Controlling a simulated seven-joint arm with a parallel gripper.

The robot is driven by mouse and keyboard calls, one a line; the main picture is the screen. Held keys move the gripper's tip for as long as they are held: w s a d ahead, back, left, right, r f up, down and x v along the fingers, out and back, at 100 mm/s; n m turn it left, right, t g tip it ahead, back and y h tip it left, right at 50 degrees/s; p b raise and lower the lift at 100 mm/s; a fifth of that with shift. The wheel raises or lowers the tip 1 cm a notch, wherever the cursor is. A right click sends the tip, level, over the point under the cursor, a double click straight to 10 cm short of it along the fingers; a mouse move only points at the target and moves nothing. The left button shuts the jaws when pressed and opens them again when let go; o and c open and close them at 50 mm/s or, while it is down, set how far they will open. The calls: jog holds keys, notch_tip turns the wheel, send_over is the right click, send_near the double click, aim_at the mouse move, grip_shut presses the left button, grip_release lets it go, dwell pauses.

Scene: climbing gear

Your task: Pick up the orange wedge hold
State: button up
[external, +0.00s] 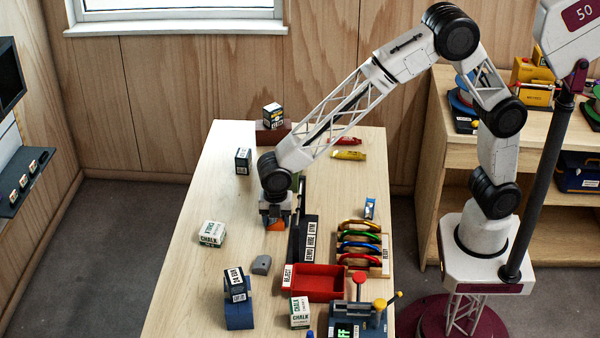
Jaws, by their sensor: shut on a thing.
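My gripper (275,217) points down over the middle of the wooden table, at the end of the white lattice arm. It is shut on the orange wedge hold (276,225), which shows as a small orange patch between and below the fingers. Most of the hold is hidden by the gripper. I cannot tell whether the hold touches the table top.
A black labelled divider (308,238) stands close right of my gripper. A red tray (318,287) and a rack of coloured carabiners (360,245) are further right. A grey hold (261,264) lies nearby in front. The left-front table has free room.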

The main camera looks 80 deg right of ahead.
jog(key=shift+r, duration=5)
